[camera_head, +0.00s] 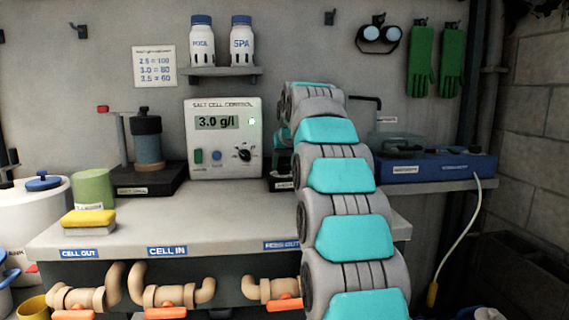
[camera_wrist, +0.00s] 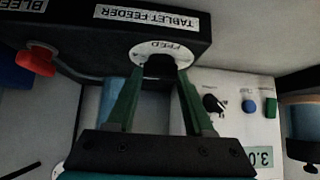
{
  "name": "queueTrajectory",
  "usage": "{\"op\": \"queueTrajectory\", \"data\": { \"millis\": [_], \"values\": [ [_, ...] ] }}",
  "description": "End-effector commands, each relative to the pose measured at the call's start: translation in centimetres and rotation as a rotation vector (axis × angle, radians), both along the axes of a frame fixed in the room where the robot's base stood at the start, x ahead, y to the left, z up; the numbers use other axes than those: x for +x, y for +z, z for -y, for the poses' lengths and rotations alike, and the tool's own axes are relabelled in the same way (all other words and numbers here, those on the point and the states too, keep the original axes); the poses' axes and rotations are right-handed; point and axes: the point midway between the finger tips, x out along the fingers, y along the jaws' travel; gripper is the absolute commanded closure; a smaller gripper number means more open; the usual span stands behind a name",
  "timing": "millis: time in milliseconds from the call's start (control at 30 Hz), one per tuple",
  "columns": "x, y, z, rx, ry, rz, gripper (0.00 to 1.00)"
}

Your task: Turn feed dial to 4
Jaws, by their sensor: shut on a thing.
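The feed dial (camera_wrist: 160,66) shows in the wrist view as a black knob on a round white plate marked FEED. It sits on the dark front of the tablet feeder (camera_wrist: 90,28), whose label appears upside down. My gripper (camera_wrist: 160,73) has its two green fingers shut on the knob, one on each side. The fingertips cover part of the plate, and I cannot read the dial's numbers or setting. In the head view my arm hides the gripper and the dial; only a bit of the feeder's base (camera_head: 282,184) shows beside the arm.
Left of my arm stands the salt cell control box (camera_head: 224,160), reading 3.0 g/l, with its own black knob (camera_head: 243,153). A dark-based pump-like device (camera_head: 148,150) is farther left. A blue case (camera_head: 430,165) lies right.

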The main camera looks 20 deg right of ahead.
Motion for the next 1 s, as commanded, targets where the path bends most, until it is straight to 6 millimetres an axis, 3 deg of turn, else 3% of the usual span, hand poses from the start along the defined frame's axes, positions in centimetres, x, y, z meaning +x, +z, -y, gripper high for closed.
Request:
{"op": "queueTrajectory", "data": {
  "millis": [33, 300, 1000],
  "values": [
    [0.0, 0.0, 0.0, 0.0, 0.0, 0.0, 0.7],
    [0.0, 0.01, 0.0, 0.0, 0.0, 0.0, 1.0],
    [0.05, 0.04, -0.28, 0.0, -0.256, 0.0, 1.0]
  ]
}}
